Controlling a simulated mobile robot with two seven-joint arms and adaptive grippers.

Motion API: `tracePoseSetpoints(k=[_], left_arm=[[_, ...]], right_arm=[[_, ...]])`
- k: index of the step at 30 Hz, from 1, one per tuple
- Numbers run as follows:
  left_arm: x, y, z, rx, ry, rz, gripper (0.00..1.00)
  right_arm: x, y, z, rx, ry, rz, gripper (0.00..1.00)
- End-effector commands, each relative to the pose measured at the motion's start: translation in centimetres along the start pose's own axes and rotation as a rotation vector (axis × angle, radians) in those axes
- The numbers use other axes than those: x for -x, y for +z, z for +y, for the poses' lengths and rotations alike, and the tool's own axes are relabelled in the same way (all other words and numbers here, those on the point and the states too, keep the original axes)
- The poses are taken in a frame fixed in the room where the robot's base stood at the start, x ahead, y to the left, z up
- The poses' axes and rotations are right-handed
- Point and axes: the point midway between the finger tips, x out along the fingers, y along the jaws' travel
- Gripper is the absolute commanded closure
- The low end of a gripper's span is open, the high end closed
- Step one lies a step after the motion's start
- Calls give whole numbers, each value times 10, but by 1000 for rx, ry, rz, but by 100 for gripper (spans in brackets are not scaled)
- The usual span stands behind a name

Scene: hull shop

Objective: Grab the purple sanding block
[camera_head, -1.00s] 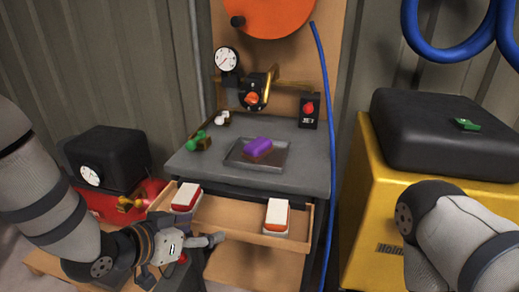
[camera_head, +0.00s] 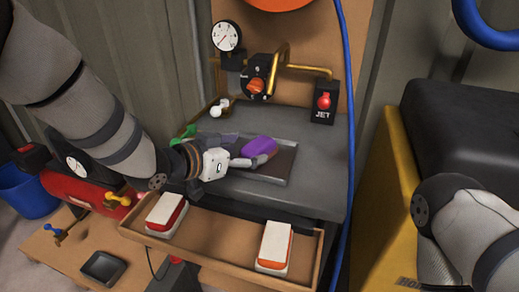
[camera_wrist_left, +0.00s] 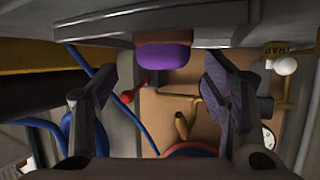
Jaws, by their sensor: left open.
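The purple sanding block (camera_head: 259,145) lies on a shallow metal tray (camera_head: 288,167) on the grey bench top. My left gripper (camera_head: 252,160) is open and empty, right beside the block on its left and near side; one finger shows in front of the block. In the left wrist view the block (camera_wrist_left: 163,56) shows ahead, between the two spread fingers of the gripper (camera_wrist_left: 160,78). I cannot tell whether a finger touches it. My right arm shows at the right edge, but its gripper is out of view.
An open drawer (camera_head: 210,243) below holds two white-topped blocks, one red (camera_head: 166,213) and one orange (camera_head: 273,247). A gauge (camera_head: 227,36), a valve and a red-button box (camera_head: 324,103) stand behind. A blue hose (camera_head: 350,120) hangs at the right.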

Motion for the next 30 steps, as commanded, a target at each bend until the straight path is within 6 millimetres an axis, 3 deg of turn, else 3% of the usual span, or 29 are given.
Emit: tracePoseSetpoints(k=[9,17,20,24,27,30], left_arm=[[-53,-5,-2,0,1,-2,32],[-58,-9,-2,-1,-1,2,32],[-58,-9,-2,-1,-1,2,50],[-58,-9,-2,-1,-1,2,82],[-58,-9,-2,-1,-1,2,89],[-57,-9,-2,-1,-1,2,89]], right_arm=[[-12,4,0,1,2,-27,100],[-12,4,0,1,2,-27,100],[-12,4,0,1,2,-27,100],[-12,4,0,1,2,-26,100],[-12,4,0,1,2,-26,100],[-12,4,0,1,2,-26,100]])
